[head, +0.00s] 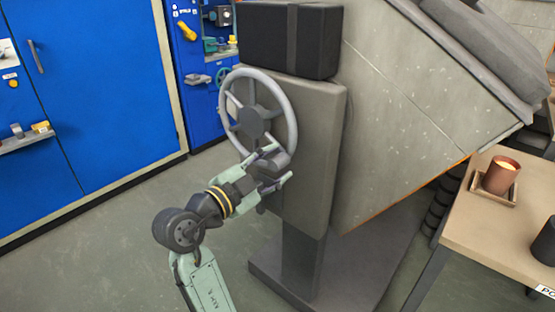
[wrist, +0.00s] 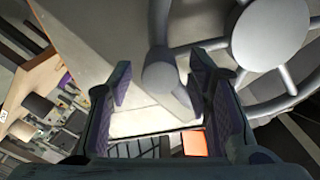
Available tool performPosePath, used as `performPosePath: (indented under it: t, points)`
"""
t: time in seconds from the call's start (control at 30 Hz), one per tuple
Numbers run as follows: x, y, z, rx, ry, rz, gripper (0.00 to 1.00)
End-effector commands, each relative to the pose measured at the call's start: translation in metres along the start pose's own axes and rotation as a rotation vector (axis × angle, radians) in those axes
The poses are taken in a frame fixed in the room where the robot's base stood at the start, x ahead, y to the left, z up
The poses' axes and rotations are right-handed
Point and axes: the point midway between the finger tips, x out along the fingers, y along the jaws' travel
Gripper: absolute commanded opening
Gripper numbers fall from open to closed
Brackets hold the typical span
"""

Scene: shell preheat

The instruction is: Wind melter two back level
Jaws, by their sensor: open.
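A large grey melter (head: 425,110) stands tilted on its pedestal; no number is readable on it. Its grey spoked handwheel (head: 292,112) is mounted on the box at its left side. The wheel's hub shows in the wrist view (wrist: 272,30). A rounded grey handle (wrist: 160,78) stands out at the wheel's rim. My gripper (head: 279,166) is at the lower right of the wheel with its fingers apart. In the wrist view the handle appears between the open fingers (wrist: 162,88), with no clear contact. My gripper partly hides the lower rim in the head view.
A table (head: 475,225) at the right holds a brown cup (head: 500,176) on a small tray and a dark container. Blue cabinets (head: 95,100) stand at the left. Grey floor between cabinets and melter is clear.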

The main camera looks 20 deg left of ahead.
Motion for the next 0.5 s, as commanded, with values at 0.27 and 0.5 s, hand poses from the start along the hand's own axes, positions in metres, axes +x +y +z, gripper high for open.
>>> performPosePath:
  t: [0.27,0.5]
  points:
    - [0.0138,0.0001,0.0,0.0,0.0,-0.001,0.46]
    - [0.0136,0.0001,-0.0001,0.0,0.0,-0.001,0.42]
